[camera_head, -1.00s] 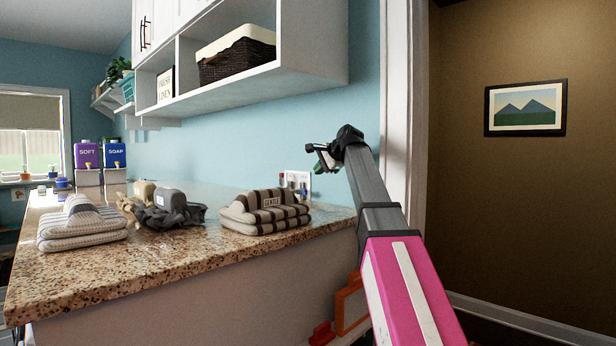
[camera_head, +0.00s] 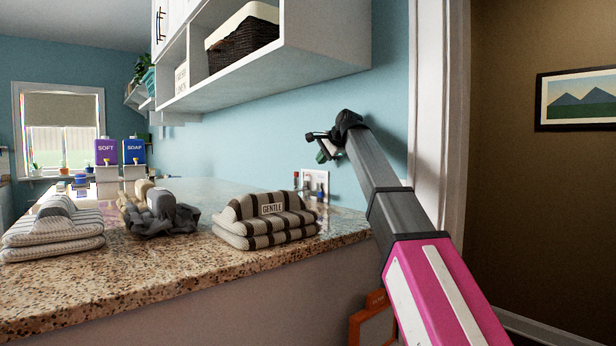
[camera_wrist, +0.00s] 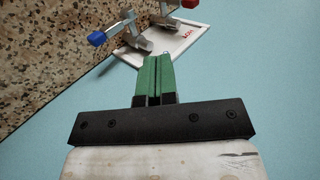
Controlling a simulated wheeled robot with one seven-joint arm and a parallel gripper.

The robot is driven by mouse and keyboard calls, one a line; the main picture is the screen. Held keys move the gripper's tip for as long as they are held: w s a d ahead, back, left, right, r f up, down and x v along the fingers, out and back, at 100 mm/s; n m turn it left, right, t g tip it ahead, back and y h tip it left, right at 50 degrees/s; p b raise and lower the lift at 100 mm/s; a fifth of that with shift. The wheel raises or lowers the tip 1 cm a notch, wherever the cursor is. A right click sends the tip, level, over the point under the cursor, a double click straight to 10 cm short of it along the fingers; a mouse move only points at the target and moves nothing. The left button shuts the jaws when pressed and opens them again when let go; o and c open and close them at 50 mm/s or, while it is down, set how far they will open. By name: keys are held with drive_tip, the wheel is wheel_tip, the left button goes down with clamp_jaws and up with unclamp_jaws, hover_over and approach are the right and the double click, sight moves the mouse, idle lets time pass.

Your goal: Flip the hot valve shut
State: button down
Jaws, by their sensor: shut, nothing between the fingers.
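A white wall panel (camera_head: 323,178) with two valves stands just above the counter, behind the striped towels. In the wrist view, the panel (camera_wrist: 182,42) shows a red label, the hot valve's red handle (camera_wrist: 190,3) at the top edge, partly cut off, and the cold valve's blue handle (camera_wrist: 97,38) at the left. Both have grey metal bodies. My gripper (camera_head: 324,147) is above the panel in the head view, apart from it. In the wrist view, its green fingers (camera_wrist: 158,60) are shut and empty, pointing toward the panel, overlapping its lower edge in the picture.
A speckled granite counter (camera_head: 150,285) carries striped towels with a GENTLE label (camera_head: 265,222), dark crumpled cloths (camera_head: 170,217) and grey striped towels (camera_head: 55,232). A white shelf unit (camera_head: 325,50) overhangs the counter. A white door frame (camera_head: 430,110) is right of my arm.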

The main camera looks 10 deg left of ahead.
sight(298, 179)
drive_tip(key=x, duration=1)
drive_tip(key=shift+w+a+f, duration=0.1)
drive_tip(key=shift+w+a, duration=0.05)
drive_tip(key=shift+w, duration=0.05)
drive_tip(key=shift+w+a, duration=1.15)
drive_tip(key=shift+a, duration=0.2)
drive_tip(key=shift+w+a+r, duration=0.1)
drive_tip(key=shift+a+r, duration=0.05)
drive_tip(key=shift+r, duration=0.1)
